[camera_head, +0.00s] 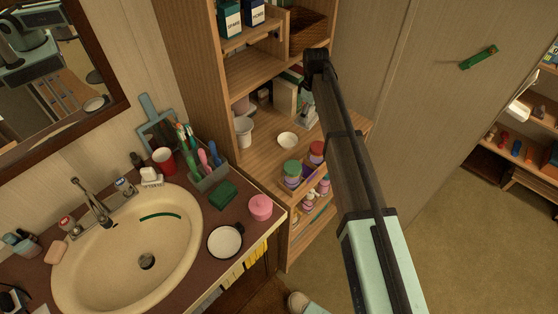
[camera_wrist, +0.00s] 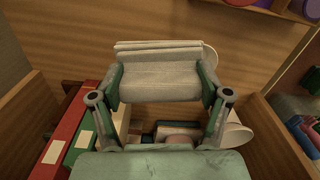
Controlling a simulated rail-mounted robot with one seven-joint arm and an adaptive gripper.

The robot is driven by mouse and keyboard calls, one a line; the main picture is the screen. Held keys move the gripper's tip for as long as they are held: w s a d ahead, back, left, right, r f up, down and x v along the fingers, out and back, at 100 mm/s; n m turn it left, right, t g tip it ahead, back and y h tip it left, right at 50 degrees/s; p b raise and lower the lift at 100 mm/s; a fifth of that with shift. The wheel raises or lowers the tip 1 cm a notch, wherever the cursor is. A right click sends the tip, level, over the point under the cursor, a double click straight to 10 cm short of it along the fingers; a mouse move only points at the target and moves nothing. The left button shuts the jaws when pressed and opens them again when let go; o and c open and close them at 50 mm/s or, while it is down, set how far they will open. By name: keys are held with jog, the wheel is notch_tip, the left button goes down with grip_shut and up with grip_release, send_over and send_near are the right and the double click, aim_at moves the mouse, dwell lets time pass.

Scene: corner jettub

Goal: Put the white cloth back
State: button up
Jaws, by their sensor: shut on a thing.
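The white cloth (camera_wrist: 160,74) is a folded pale bundle in the wrist view, with its layered edge at the top. My gripper (camera_wrist: 161,88) is shut on it, one finger at each side. In the head view my gripper (camera_head: 308,116) is inside the wooden shelf unit (camera_head: 256,76), partly hidden by my arm. The cloth cannot be clearly told apart there. The cloth is over a wooden shelf board; whether it touches the board cannot be told.
Red (camera_wrist: 66,125) and green (camera_wrist: 83,135) boxes stand close at left in the wrist view. A white cup (camera_wrist: 238,137) is at right. In the head view a small white dish (camera_head: 288,140) and lidded jars (camera_head: 292,174) are nearby.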

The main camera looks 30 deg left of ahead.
jog(key=s+a+r+b, duration=0.4)
jog(key=s+a+r, duration=0.15)
jog(key=s, duration=0.45)
notch_tip(320, 180, up, 4)
jog(key=m+b, duration=0.2)
send_over(271, 166)
notch_tip(271, 166, down, 19)
jog(key=p, duration=0.3)
jog(key=shift+s+f+p, duration=0.1)
jog(key=shift+f+p, duration=0.05)
jog(key=shift+p, duration=0.25)
jog(key=shift+f, duration=0.2)
jog(key=o, duration=1.1)
jog(key=shift+r, duration=0.1)
notch_tip(271, 166, up, 12)
jog(key=b, duration=0.3)
jog(key=shift+r, duration=0.15)
